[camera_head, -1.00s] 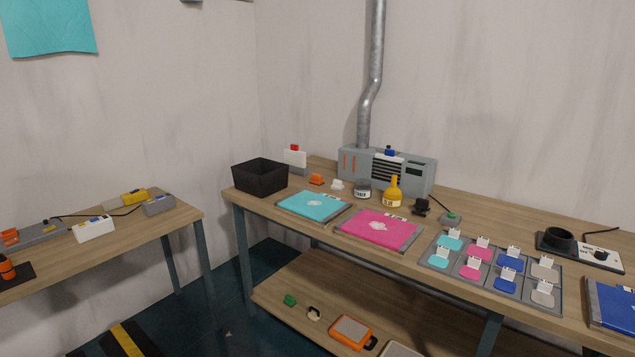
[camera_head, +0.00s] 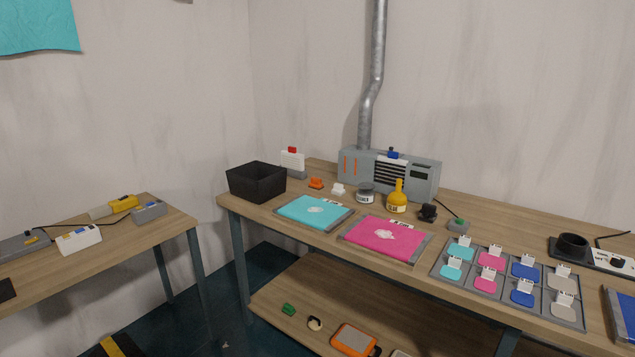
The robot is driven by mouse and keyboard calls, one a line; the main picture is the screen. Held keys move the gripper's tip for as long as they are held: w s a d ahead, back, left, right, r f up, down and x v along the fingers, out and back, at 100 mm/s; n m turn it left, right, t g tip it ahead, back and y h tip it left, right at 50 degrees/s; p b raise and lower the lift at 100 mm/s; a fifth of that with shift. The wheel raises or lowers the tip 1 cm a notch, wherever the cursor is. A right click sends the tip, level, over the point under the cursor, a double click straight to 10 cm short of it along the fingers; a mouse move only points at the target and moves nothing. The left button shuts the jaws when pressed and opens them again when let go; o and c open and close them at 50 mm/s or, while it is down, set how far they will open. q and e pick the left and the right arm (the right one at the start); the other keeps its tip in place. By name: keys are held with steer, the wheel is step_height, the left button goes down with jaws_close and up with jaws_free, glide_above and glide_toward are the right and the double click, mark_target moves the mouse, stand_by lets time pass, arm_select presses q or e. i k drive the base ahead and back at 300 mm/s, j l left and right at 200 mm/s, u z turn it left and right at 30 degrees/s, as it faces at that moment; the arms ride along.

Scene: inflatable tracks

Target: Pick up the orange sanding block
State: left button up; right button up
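Neither of my grippers is in view, and nothing touches the orange block.
The workbench (camera_head: 234,202) also holds a black bin (camera_head: 257,184), cyan and pink sheets (camera_head: 386,238), a jar (camera_head: 365,193), a yellow bottle (camera_head: 396,197) and a swatch tray (camera_head: 436,272). An orange-framed item (camera_head: 354,339) lies on the lower shelf. Another table (camera_head: 170,221) stands left.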

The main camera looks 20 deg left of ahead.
mark_target(316, 184)
steer(key=i+j, duration=0.2)
steer(key=j, duration=0.15)
steer(key=i+j+z, duration=0.2)
steer(key=i+j, duration=0.15)
steer(key=j, duration=0.3)
steer(key=i+j, duration=0.15)
steer(key=j, duration=0.2)
steer(key=i+j+z, duration=0.1)
steer(key=j, duration=0.3)
steer(key=i, duration=0.1)
